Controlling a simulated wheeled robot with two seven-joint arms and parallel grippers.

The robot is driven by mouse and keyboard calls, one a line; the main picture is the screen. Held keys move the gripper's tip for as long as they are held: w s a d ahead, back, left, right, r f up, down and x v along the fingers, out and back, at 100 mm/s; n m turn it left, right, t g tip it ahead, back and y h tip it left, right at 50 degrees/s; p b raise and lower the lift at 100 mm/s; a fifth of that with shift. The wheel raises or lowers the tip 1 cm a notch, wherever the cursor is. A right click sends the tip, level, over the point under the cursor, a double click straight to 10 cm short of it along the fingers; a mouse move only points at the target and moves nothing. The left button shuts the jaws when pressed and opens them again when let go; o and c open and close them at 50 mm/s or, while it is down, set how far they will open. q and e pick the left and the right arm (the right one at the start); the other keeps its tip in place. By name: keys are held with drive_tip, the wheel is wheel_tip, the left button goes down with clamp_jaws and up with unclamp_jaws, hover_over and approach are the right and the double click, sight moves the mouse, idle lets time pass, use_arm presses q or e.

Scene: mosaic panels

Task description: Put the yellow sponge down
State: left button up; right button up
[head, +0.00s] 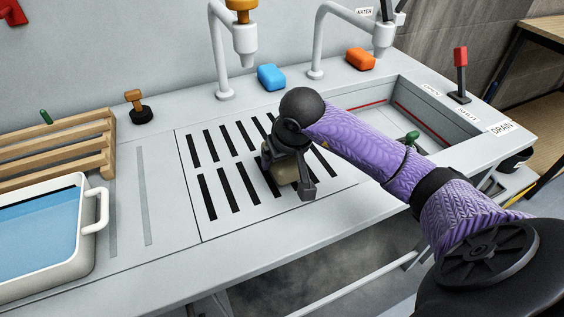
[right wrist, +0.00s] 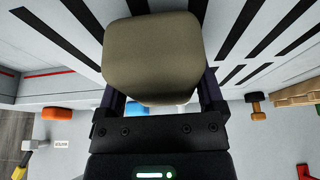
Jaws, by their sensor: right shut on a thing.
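My right gripper (head: 287,165) is shut on the yellow sponge (head: 284,174), over the right part of the slotted drain panel (head: 232,160). The sponge looks dull olive in the shade and is partly hidden by the gripper in the head view. In the right wrist view the sponge (right wrist: 152,55) sits between the two fingers, with the dark slots behind it. I cannot tell whether it touches the panel. My left gripper is not in view.
A blue sponge (head: 271,77) and an orange sponge (head: 360,59) lie near the taps at the back. A sunken basin (head: 440,122) is at right. A wooden rack (head: 62,150) and a white tub of water (head: 97,240) stand at left. Bare counter lies in front of the panel.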

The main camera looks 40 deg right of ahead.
drive_tip(key=shift+f, duration=0.75)
drive_tip(key=shift+r, duration=0.15)
drive_tip(key=o, duration=0.8)
drive_tip(key=p+v, duration=0.3)
drive_tip(key=v, duration=0.9)
drive_tip(key=shift+w+p, duration=0.1)
drive_tip(key=shift+p, duration=0.2)
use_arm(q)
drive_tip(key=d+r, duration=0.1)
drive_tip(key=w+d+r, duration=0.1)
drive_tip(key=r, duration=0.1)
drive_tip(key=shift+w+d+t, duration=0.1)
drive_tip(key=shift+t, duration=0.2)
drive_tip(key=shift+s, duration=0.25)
